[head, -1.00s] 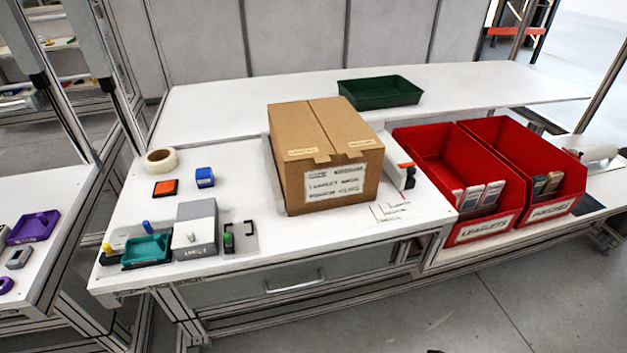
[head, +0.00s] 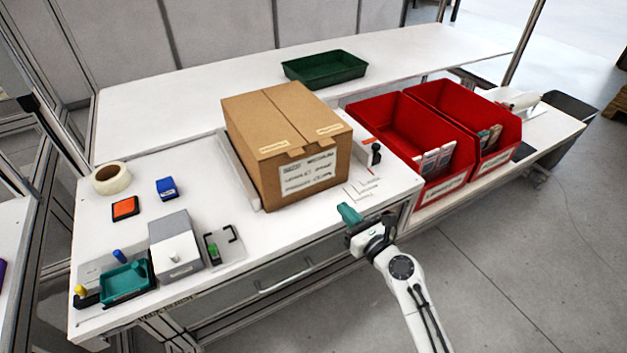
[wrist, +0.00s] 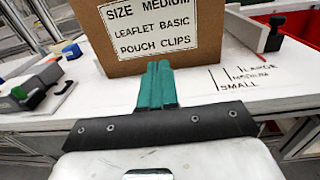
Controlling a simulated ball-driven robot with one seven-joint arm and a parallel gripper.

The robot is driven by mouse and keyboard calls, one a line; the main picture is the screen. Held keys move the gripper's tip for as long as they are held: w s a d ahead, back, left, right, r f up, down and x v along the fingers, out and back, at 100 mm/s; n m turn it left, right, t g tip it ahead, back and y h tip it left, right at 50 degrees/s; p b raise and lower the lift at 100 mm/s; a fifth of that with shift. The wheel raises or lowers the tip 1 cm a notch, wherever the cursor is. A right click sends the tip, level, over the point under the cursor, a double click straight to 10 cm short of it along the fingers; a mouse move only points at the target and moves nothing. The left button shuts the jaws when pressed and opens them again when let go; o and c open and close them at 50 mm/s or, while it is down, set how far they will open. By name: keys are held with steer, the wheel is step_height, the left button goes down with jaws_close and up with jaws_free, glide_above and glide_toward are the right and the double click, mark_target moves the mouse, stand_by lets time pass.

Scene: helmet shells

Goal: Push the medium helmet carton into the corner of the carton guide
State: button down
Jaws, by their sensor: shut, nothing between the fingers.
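The medium helmet carton (head: 285,140) is a closed brown box on the white table, with a white label on its front face. In the wrist view the carton (wrist: 88,22) fills the upper middle, and its label (wrist: 160,25) reads "SIZE MEDIUM". The carton guide shows as a low pale rail (head: 238,170) along the carton's left side; its far corner is hidden behind the carton. My gripper (head: 348,212) is shut and empty, its teal fingers near the table's front edge, in front of the carton. In the wrist view the fingers (wrist: 157,80) point at the carton's lower front; contact cannot be told.
A clamp-like block with a black handle (head: 375,153) stands right of the carton. Size lines (head: 362,188) mark the table in front of it. Red bins (head: 425,160) stand further right. A grey box (head: 175,243) and teal tray (head: 125,283) are at front left.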

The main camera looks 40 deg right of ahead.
mark_target(314, 175)
steer(key=x, duration=1.2)
steer(key=shift+w, duration=0.2)
steer(key=x, duration=0.5)
steer(key=shift+a, duration=0.1)
steer(key=shift+s+r, duration=0.1)
